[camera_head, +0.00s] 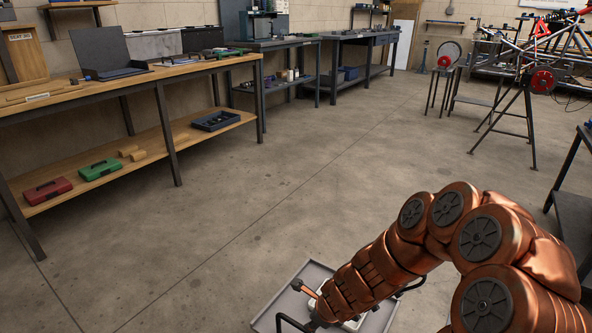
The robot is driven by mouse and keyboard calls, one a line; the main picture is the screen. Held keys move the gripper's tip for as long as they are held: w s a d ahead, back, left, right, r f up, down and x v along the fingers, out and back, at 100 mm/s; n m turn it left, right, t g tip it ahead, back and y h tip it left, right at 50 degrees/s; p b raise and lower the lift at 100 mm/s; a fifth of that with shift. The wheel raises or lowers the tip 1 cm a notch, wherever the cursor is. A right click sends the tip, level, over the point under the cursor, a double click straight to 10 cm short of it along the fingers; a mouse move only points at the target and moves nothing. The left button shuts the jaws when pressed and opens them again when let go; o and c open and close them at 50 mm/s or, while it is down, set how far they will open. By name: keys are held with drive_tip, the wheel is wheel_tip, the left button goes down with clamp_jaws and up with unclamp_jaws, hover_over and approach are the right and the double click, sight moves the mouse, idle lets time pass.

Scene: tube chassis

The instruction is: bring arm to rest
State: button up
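My copper-coloured arm reaches in from the bottom right and bends down toward the bottom centre. My gripper (318,314) is at the lower edge of the picture, over or beside a grey tray (268,318). Part of a light-coloured thing shows under the arm at the tray; the arm hides most of it. The fingers are too hidden to tell whether they are open or shut, or whether they hold anything.
A wooden workbench (205,69) with a lower shelf stands at the left. Dark metal benches (290,43) line the back wall. A tube frame on stands (540,80) is at the back right. A dark table (572,215) edge is at the right. The middle floor is clear.

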drive_tip(key=s+a+r+n+g+y+p, duration=0.15)
drive_tip(key=s+r+n+p, duration=0.35)
drive_tip(key=r, duration=0.6)
drive_tip(key=s+a+r+n+y+p, duration=0.15)
drive_tip(key=r+n+p, duration=0.25)
drive_tip(key=r+p, duration=0.5)
drive_tip(key=s+a+r+n+p, duration=0.2)
drive_tip(key=r+n+p, duration=0.15)
drive_tip(key=r, duration=0.95)
drive_tip(key=s+d+r+n+g+h+p, duration=0.2)
drive_tip(key=s+d+r+n+p, duration=0.4)
drive_tip(key=s+r, duration=0.5)
drive_tip(key=s+d+r+n+g+h+p, duration=0.2)
drive_tip(key=s+d+r+n+p, duration=0.4)
drive_tip(key=s+d+r+p, duration=0.4)
drive_tip(key=shift+s+d+r+g+h+p, duration=0.3)
drive_tip(key=shift+s+r+h+p, duration=0.6)
drive_tip(key=shift+r+p, duration=1.5)
drive_tip(key=shift+s+r+b, duration=0.2)
drive_tip(key=shift+r+b, duration=0.35)
drive_tip(key=shift+b, duration=0.05)
